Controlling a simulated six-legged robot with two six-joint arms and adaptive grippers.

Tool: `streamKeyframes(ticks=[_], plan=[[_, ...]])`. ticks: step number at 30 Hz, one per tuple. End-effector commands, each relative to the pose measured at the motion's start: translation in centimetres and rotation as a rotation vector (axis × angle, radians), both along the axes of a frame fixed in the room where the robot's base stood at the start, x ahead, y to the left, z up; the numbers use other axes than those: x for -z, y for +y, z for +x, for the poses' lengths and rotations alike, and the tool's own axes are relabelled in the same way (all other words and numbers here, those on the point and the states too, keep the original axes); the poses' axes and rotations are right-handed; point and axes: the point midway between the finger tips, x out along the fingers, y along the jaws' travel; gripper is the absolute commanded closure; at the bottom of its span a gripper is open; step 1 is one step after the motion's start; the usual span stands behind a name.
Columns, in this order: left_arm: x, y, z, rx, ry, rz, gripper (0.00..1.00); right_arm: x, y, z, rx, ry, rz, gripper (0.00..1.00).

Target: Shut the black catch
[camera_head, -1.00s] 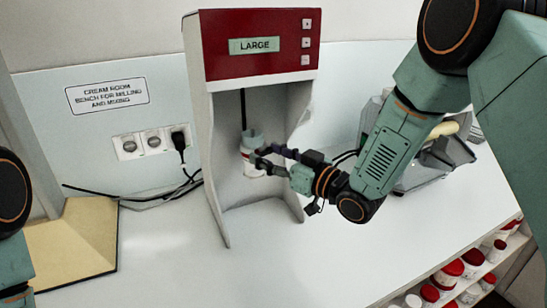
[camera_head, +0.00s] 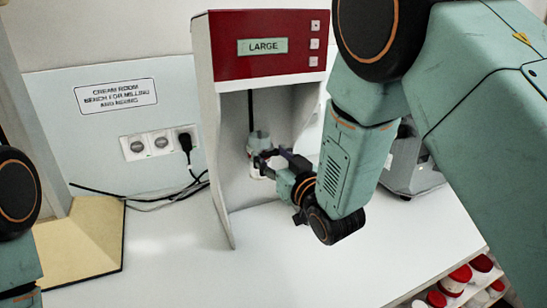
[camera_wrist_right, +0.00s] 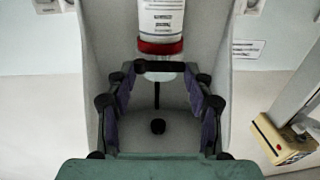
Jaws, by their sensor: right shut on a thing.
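The mixing machine (camera_head: 268,68), with a red top and a LARGE display, stands on the bench. In its bay a grey holder (camera_head: 258,140) hangs at the shaft, above a white jar (camera_wrist_right: 162,18) with a red lid ring (camera_wrist_right: 160,46). The black catch (camera_wrist_right: 158,66) shows in the right wrist view as a dark bar beside the red ring. My right gripper (camera_wrist_right: 160,72) has a finger at each end of this bar and is shut on it. In the head view my right gripper (camera_head: 268,163) is at the holder, and its fingers partly hide the jar.
The machine's side walls stand close on both sides of my right gripper. A grey appliance (camera_head: 408,165) is behind my right arm. Cables (camera_head: 150,195) run to a plug at left. Red-lidded jars (camera_head: 460,275) sit on a lower shelf. The front bench is clear.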

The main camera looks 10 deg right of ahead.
Motion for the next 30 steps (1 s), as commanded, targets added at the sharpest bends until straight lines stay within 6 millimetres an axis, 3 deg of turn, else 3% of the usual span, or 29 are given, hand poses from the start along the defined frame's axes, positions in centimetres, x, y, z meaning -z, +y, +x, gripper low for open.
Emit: streamKeyframes(ticks=[7,8,15,25,30], plan=[[0.0,0.0,0.0,0.0,0.0,0.0,0.6,0.0,0.0,0.0,0.0,0.0,0.001,0.79],[0.0,0.0,0.0,0.0,0.0,0.0,0.6,0.0,0.0,0.0,0.0,-0.001,0.001,0.45],[0.0,0.0,0.0,0.0,0.0,0.0,0.6,0.0,0.0,0.0,0.0,-0.001,0.001,0.25],[0.0,0.0,0.0,0.0,0.0,0.0,0.6,0.0,0.0,-0.1,0.0,0.0,0.001,0.25],[0.0,0.0,0.0,0.0,0.0,0.0,0.6,0.0,-0.5,-1.6,0.001,0.002,0.001,0.25]])
